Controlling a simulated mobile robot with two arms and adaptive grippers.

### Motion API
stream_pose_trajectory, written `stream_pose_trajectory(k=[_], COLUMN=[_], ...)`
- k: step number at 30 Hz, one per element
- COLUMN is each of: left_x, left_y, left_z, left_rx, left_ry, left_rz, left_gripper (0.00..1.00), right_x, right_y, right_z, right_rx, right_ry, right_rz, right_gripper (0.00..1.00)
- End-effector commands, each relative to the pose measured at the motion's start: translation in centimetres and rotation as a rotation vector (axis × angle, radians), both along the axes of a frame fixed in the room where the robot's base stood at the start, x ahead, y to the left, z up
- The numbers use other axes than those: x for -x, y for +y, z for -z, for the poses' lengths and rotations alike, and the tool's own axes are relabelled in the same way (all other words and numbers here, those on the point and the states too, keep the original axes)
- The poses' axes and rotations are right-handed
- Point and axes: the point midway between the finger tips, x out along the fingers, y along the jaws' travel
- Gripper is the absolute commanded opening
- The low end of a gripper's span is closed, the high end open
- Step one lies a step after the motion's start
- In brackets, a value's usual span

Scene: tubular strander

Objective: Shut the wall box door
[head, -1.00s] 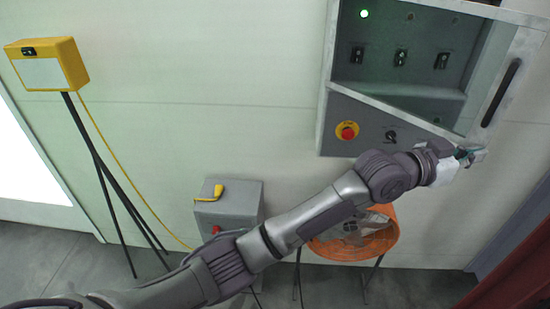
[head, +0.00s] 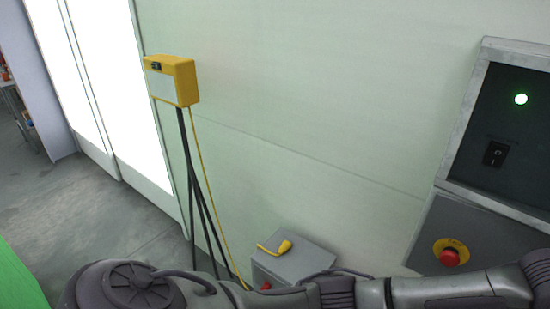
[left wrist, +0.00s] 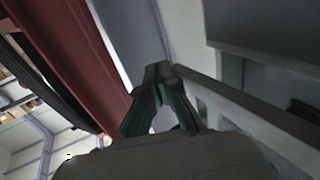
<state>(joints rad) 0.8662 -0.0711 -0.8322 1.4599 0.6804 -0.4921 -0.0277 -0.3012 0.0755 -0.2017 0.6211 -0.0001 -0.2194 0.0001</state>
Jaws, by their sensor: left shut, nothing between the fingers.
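The wall box (head: 455,125) is cut off by the right edge of the head view. The lower rail of its door (head: 490,203) slants down to the right across the front; the door's free side is out of that view. In the left wrist view a pale door edge (left wrist: 245,118) and a dark handle (left wrist: 304,110) show at the right. My left gripper (left wrist: 158,70) is shut and empty, its fingertips close beside the far end of that pale edge; contact cannot be told. In the head view only my left arm shows, leaving at the lower right. My right gripper is not in view.
Below the door are a red emergency button (head: 450,257) and a grey panel. A grey pedestal box (head: 300,262) with a yellow handle stands under my arm. A yellow box (head: 172,80) on a tripod stands left. A red post (left wrist: 80,60) shows in the wrist view.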

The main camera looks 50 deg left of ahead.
Motion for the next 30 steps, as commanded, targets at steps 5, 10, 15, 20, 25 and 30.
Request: stream_pose_trajectory(k=[5, 10, 15, 20, 25, 30], left_x=[0.0, -0.01, -0.01, -0.02, 0.0, 0.15], left_y=[0.06, 0.06, 0.06, 0.07, 0.05, -0.07], left_z=[-0.02, -0.02, -0.02, -0.02, -0.03, -0.12], left_rx=[0.0, -0.001, -0.001, -0.001, 0.0, 0.0], left_ry=[0.0, -0.001, -0.001, -0.001, 0.0, 0.0], left_rz=[0.0, 0.0, 0.0, 0.0, 0.0, 0.0], left_gripper=[0.0, 0.0, 0.0, 0.0, 0.0, 0.0], right_x=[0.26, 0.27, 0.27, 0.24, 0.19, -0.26], right_y=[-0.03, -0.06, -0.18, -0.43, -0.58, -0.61], right_z=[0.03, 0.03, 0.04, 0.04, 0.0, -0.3], right_rx=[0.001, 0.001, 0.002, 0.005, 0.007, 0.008], right_ry=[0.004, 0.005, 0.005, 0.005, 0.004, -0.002], right_rz=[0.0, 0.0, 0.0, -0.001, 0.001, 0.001], right_gripper=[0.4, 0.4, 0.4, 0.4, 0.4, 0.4])
